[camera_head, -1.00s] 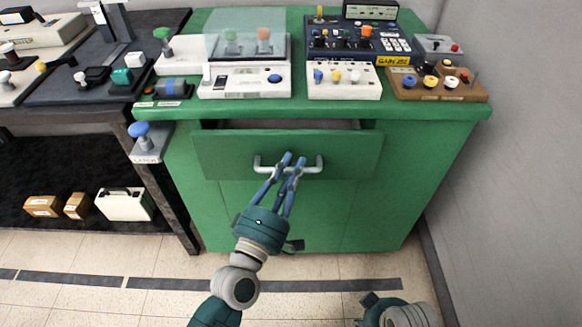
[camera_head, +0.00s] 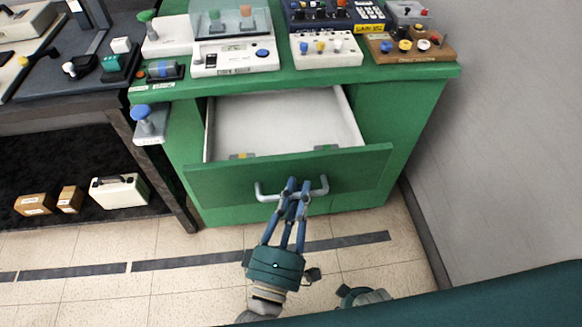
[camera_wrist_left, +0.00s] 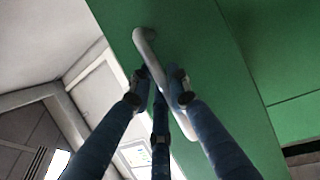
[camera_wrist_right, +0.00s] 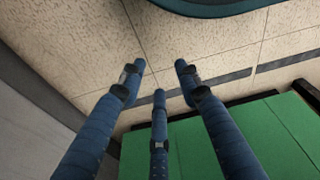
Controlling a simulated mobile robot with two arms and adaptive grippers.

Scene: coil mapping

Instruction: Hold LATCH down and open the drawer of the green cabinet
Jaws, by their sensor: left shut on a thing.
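The green cabinet (camera_head: 420,120) stands in the middle of the head view. Its drawer (camera_head: 240,183) is pulled well out, showing a pale, mostly bare interior. My left gripper (camera_head: 291,186) is shut on the drawer's grey bar handle (camera_head: 264,194); the handle also shows between the fingers in the left wrist view (camera_wrist_left: 144,42). The LATCH, a blue knob (camera_head: 141,112) on a grey side bracket, is at the cabinet's left edge, with no gripper on it. My right gripper (camera_wrist_right: 159,78) is open and empty in the right wrist view, with floor and green panel beyond.
Several small devices crowd the cabinet top, including a white knob box (camera_head: 327,50) and a brown board (camera_head: 410,48). A dark table (camera_head: 60,122) stands at left, with a white case (camera_head: 119,191) on its lower shelf. A grey wall (camera_head: 500,150) closes the right.

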